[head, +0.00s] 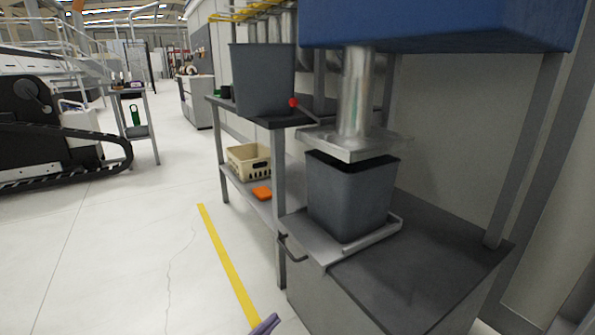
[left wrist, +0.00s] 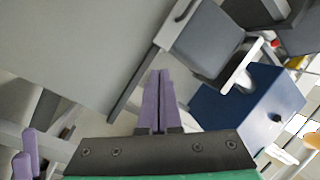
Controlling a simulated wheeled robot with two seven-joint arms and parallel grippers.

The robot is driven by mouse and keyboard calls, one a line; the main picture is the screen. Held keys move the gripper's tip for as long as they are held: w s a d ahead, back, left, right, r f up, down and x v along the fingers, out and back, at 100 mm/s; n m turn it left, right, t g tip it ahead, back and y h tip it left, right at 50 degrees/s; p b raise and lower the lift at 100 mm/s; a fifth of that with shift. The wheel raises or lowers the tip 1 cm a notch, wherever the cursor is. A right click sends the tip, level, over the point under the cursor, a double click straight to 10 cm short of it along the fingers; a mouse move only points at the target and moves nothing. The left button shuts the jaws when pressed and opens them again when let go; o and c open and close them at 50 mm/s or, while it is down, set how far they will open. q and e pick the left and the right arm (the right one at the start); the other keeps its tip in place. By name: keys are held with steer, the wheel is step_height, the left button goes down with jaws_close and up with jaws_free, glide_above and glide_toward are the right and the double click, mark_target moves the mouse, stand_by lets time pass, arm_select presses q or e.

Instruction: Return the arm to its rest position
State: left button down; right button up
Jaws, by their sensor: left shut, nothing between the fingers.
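My left gripper (head: 267,324) shows only as a purple tip at the bottom edge of the head view, low over the floor and apart from the bench and press. In the left wrist view its two purple fingers (left wrist: 160,75) lie together, shut, with nothing between them. Another purple piece (left wrist: 28,152) shows at the lower left of the left wrist view. It looks like part of my right gripper, but its jaws are not clear. My right gripper does not show in the head view.
A grey bin (head: 350,197) stands under the press plate (head: 352,144) on the machine's bed. A second grey bin (head: 262,80) stands on the shelf unit's top. Below are a cream crate (head: 248,163) and an orange item (head: 262,193). Open floor with a yellow line (head: 225,262) lies left.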

arm_select(q)
steer(key=s+d+f+n+g+y+p, duration=0.1)
steer(key=s+f+n+g+y+p, duration=0.4)
steer(key=s+n, duration=1.15)
steer(key=s+a+r+m+g+y+p, duration=0.1)
steer(key=s+a+g+y+p, duration=0.6)
steer(key=s+a+p, duration=1.2)
steer(key=s+g+p, duration=0.1)
steer(key=s+p, duration=0.2)
steer(key=p, duration=1.3)
steer(key=shift+a+r, duration=0.35)
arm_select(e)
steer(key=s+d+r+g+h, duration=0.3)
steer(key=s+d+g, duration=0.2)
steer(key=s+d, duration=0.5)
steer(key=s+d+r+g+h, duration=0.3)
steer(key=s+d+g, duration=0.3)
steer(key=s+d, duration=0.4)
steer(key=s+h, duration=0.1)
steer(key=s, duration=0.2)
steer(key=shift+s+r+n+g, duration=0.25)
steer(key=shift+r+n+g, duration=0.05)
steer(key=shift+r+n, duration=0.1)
arm_select(q)
steer(key=shift+s, duration=0.1)
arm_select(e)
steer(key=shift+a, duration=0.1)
